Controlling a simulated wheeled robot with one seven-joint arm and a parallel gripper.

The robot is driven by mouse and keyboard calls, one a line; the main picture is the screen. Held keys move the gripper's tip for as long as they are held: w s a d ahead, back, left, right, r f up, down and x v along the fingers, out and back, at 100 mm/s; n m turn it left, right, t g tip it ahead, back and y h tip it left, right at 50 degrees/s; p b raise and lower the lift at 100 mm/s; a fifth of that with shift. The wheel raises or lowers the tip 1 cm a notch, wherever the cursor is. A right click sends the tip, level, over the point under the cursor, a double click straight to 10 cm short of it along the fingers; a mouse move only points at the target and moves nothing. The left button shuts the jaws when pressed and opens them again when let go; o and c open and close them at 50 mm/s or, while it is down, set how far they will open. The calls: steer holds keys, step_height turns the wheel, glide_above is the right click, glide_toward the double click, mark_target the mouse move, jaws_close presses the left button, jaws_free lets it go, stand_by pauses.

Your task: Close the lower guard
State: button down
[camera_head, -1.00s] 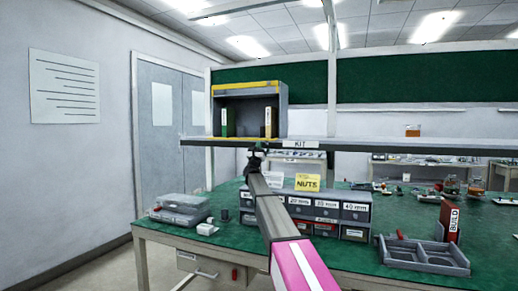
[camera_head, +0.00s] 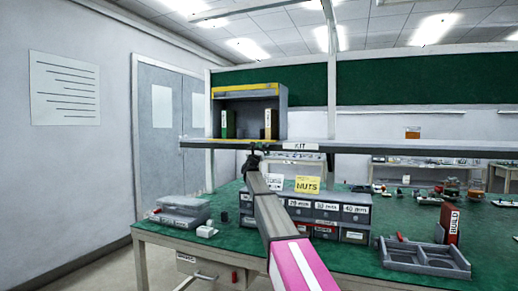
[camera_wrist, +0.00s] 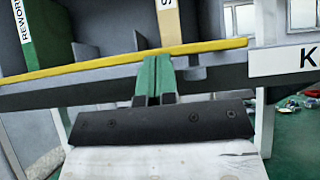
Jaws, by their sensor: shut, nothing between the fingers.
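A grey open-fronted cabinet (camera_head: 283,115) stands on the raised shelf in the head view. It has a yellow-edged strip (camera_head: 245,88) at its top front. In the wrist view a long yellow edge (camera_wrist: 90,65) runs slightly tilted along the lower front of the cabinet, in front of its compartments; I take it to be the lower guard. My gripper (camera_wrist: 155,60) is shut and empty, its green fingers overlapping this edge near the middle. I cannot tell whether they touch it. In the head view my gripper (camera_head: 254,150) is small and dark at the shelf front, just below the cabinet.
Green and tan binders (camera_head: 228,124) stand inside the cabinet. The KIT label (camera_head: 300,147) is on the shelf front, right of my gripper. Below are labelled drawers (camera_head: 326,212), a NUTS card (camera_head: 307,185), grey cases (camera_head: 180,211) and a grey tray (camera_head: 425,257) on the green bench.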

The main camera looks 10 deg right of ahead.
steer(key=shift+w+d+r+g+y, duration=0.3)
steer(key=shift+r+g, duration=0.35)
steer(key=shift+r, duration=0.8)
steer(key=shift+w+d+r+g+y, duration=0.1)
steer(key=shift+w+r+g+y, duration=0.4)
steer(key=shift+r, duration=1)
steer(key=shift+w+d+r+g+y, duration=0.15)
steer(key=shift+r+g+y, duration=0.15)
steer(key=shift+r+g, duration=0.8)
steer(key=shift+w+d+r+t, duration=0.2)
steer(key=shift+w+r, duration=0.1)
steer(key=shift+r, duration=0.15)
steer(key=shift+w+d+r+t, duration=0.15)
steer(key=shift+w+r, duration=0.15)
steer(key=shift+r, duration=0.1)
steer(key=shift+x, duration=0.9)
steer(key=shift+r, duration=0.15)
steer(key=shift+r, duration=0.1)
